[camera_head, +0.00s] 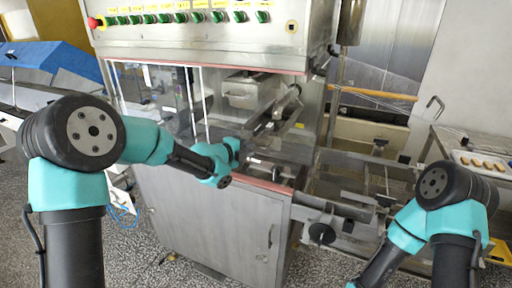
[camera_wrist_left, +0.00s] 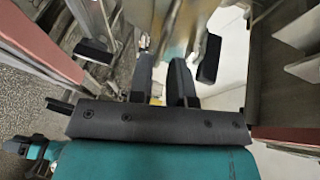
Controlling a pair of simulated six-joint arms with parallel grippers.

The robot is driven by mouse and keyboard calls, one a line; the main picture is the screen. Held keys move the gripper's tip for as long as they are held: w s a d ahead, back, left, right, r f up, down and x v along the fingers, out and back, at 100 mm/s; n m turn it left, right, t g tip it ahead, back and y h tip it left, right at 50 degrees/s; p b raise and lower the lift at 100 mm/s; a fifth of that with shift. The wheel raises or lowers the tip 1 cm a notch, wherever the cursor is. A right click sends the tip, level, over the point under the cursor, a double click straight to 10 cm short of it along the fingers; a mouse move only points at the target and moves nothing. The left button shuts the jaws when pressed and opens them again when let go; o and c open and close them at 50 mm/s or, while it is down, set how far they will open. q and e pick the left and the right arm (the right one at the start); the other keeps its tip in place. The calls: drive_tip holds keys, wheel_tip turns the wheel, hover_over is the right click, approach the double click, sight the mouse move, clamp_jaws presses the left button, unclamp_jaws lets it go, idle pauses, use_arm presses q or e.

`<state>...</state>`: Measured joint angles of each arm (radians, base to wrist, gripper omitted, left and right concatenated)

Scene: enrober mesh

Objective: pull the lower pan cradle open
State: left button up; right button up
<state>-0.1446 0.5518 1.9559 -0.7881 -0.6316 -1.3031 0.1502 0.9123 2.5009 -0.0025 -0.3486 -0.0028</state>
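The enrober (camera_head: 215,220) is a steel cabinet with an open bay above its lower doors. My left gripper (camera_head: 246,163) is at the front of this bay, and its fingertips are hard to make out there. In the left wrist view the two black fingers (camera_wrist_left: 163,70) are apart with a narrow gap, and I see nothing clearly held between them. A blurred beige and grey part lies beyond the tips. I cannot tell for sure which part is the lower pan cradle or whether the fingers touch it. My right gripper is outside the head view.
A steel rail assembly with a black knob (camera_head: 321,233) sticks out at the machine's right, near my right arm. A white tray (camera_head: 484,165) with several brown pieces stands on a side table at the far right. Green switches line the upper panel (camera_head: 270,36). Speckled floor is free in front.

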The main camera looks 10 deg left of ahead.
use_arm(q)
drive_tip(key=shift+x, duration=1.95)
drive_tip(key=shift+c, duration=0.2)
clamp_jaws()
